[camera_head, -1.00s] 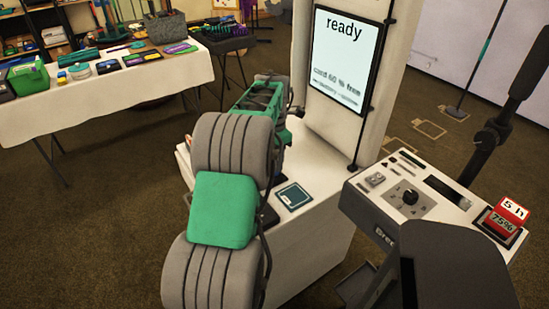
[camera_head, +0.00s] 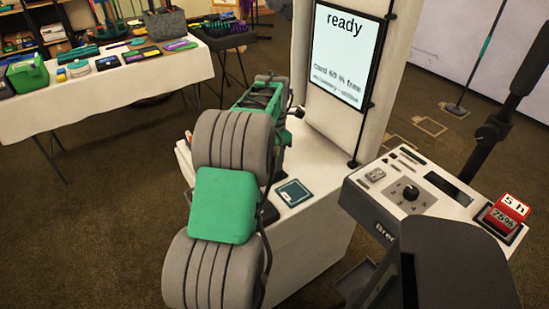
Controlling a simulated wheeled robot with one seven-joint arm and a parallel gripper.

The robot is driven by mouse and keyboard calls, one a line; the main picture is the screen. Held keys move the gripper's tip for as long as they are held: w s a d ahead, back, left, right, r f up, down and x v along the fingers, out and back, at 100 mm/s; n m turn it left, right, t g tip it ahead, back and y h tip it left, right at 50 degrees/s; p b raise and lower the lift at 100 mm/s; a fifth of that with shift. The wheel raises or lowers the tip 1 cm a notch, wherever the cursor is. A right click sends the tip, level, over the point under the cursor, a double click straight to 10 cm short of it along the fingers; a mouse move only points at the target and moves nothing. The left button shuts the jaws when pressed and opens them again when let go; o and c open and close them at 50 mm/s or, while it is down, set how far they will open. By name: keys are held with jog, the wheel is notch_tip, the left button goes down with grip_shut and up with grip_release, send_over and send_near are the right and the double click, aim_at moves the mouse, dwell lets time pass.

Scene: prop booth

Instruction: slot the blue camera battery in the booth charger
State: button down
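My arm fills the lower middle of the view, with its grey rounded links and green cover toward me. The green and black end of it, with my gripper (camera_head: 262,95), is over the left part of the white booth counter (camera_head: 318,205). The fingers cannot be made out, so open or shut does not show. I cannot pick out the blue camera battery. I cannot pick out the charger for certain; my arm hides part of the counter. A flat dark teal square (camera_head: 294,192) with a pale outline lies on the counter, right of my arm.
A screen (camera_head: 346,52) reading "ready" stands behind the counter. At right is a pale console (camera_head: 408,185) with a knob and a red block (camera_head: 507,213) marked "5 h 75%". A cloth-covered table (camera_head: 110,92) with many small items stands back left. Carpet lies between.

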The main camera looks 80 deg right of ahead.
jog(key=c, duration=0.9)
grip_release()
jog(key=shift+r, duration=0.15)
jog(key=shift+r+p, duration=2.75)
jog(key=shift+r, duration=0.65)
